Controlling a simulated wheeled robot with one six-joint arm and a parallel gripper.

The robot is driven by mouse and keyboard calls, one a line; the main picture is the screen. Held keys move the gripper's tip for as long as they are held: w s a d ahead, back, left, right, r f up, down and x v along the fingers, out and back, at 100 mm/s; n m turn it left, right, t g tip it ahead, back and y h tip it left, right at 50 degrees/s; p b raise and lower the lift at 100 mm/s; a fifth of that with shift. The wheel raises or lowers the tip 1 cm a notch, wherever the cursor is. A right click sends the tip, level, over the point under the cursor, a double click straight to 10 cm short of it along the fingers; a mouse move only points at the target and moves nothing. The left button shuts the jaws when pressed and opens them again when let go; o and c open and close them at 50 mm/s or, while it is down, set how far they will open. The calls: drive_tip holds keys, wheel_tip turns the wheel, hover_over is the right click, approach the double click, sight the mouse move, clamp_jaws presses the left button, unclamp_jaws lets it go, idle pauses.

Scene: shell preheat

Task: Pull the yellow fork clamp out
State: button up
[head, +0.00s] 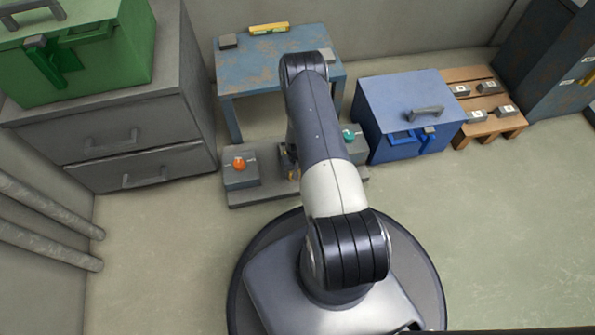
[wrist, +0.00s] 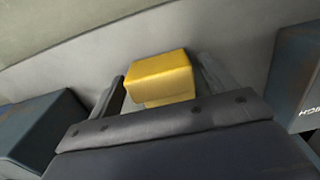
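The yellow fork clamp shows in the wrist view as a yellow block (wrist: 160,80) with a narrower yellow part under it. My gripper (wrist: 162,68) has one finger on each side of the block. The fingers are apart and their tips lie close to its sides; whether they press on it cannot be told. In the head view my arm covers most of this spot. Only a small yellow patch (head: 293,174) shows beside my gripper (head: 288,158), low on a grey stand (head: 262,192).
On the stand, grey blocks carry an orange knob (head: 239,164) on the left and a teal knob (head: 348,135) on the right. A worn blue table (head: 270,67) stands behind. A blue box (head: 400,95) and wooden rack (head: 510,122) are right; grey drawers (head: 120,135) left. Right-hand floor is clear.

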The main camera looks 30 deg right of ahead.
drive_tip(key=c, duration=1.3)
drive_tip(key=shift+o, duration=0.2)
drive_tip(key=shift+s+a+p, duration=0.2)
drive_tip(key=shift+s+a, duration=0.05)
drive_tip(key=shift+s, duration=0.6)
drive_tip(key=shift+s+a+p, duration=0.15)
drive_tip(key=shift+s+a, duration=0.1)
drive_tip(key=shift+s, duration=0.55)
drive_tip(key=shift+s+a+p, duration=0.2)
drive_tip(key=shift+s+a, duration=0.05)
drive_tip(key=shift+s, duration=0.6)
drive_tip(key=o, duration=1.4)
drive_tip(key=shift+w, duration=0.1)
wheel_tip(320, 180, up, 11)
drive_tip(key=p, duration=0.4)
drive_tip(key=shift+f, duration=0.1)
drive_tip(key=shift+f, duration=0.1)
